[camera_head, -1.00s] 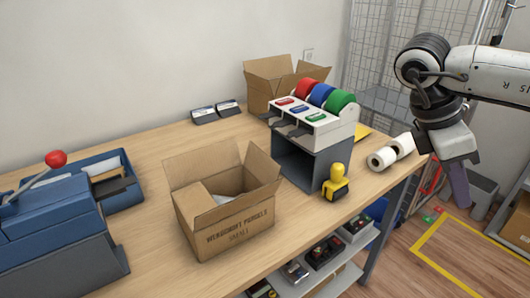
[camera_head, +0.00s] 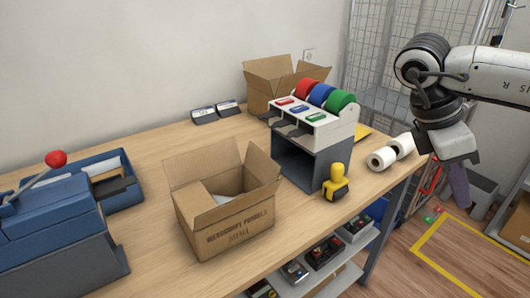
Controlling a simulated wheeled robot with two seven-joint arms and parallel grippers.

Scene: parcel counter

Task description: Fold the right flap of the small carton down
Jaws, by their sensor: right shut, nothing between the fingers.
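The back flap (camera_head: 202,160) is also up, and the front flap (camera_head: 233,207) leans outward. Something pale lies inside. My right gripper (camera_head: 460,188) hangs past the counter's right end, far to the right of the carton. It is shut, empty and pointing down. My left gripper is out of view.
A tape dispenser (camera_head: 318,135) with red, blue and green rolls stands behind the carton. A blue machine (camera_head: 52,220) with a red-knobbed lever stands left. A larger open carton (camera_head: 259,90) is at the back.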

